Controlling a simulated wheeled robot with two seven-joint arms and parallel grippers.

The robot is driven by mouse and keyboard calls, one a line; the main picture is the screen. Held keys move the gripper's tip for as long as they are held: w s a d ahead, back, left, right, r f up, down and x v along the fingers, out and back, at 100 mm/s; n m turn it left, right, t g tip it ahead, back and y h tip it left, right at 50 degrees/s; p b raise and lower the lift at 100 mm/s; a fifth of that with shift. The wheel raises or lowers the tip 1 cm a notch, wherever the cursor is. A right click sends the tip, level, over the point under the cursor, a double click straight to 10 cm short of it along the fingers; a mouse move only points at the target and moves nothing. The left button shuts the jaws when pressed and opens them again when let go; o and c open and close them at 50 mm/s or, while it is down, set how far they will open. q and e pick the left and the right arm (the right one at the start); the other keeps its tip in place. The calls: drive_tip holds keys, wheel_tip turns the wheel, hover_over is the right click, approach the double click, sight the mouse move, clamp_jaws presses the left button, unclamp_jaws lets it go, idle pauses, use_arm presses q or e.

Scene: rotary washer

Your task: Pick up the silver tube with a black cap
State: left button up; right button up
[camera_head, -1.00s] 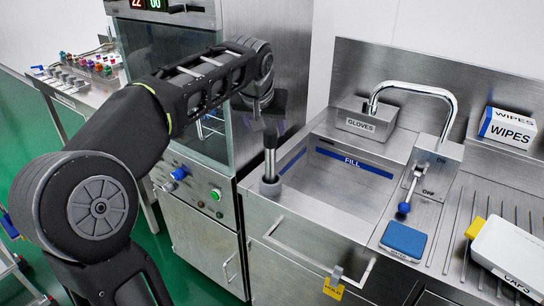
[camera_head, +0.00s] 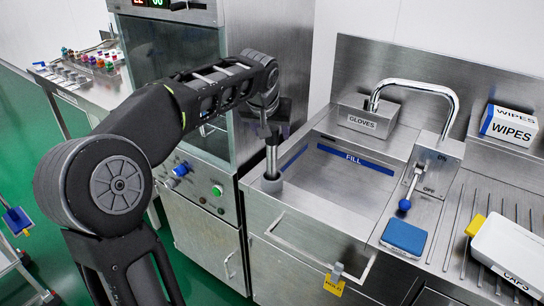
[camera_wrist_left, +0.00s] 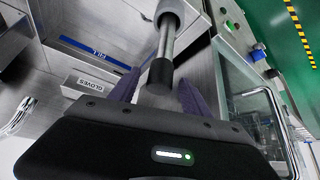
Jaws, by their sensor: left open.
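The silver tube (camera_head: 271,157) stands upright in a round grey holder (camera_head: 271,184) at the left edge of the sink counter. Its black cap (camera_head: 272,138) is at the top, just below my left gripper (camera_head: 268,122). In the left wrist view the black cap (camera_wrist_left: 160,76) lies between the two purplish fingers of my left gripper (camera_wrist_left: 158,90), which are spread apart. The silver shaft (camera_wrist_left: 167,45) runs up to the grey holder (camera_wrist_left: 170,12) there. I cannot tell whether a finger touches the cap. My right gripper is not in view.
The steel washer cabinet (camera_head: 210,230) stands close on the left. The sink basin (camera_head: 335,190) with a faucet (camera_head: 420,88) is on the right.

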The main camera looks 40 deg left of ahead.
sight(272, 159)
use_arm(q)
drive_tip(key=x, duration=0.3)
drive_tip(key=shift+w+f, duration=0.15)
drive_tip(key=shift+f, duration=0.05)
drive_tip(key=shift+c, duration=0.5)
clamp_jaws()
idle(0.6)
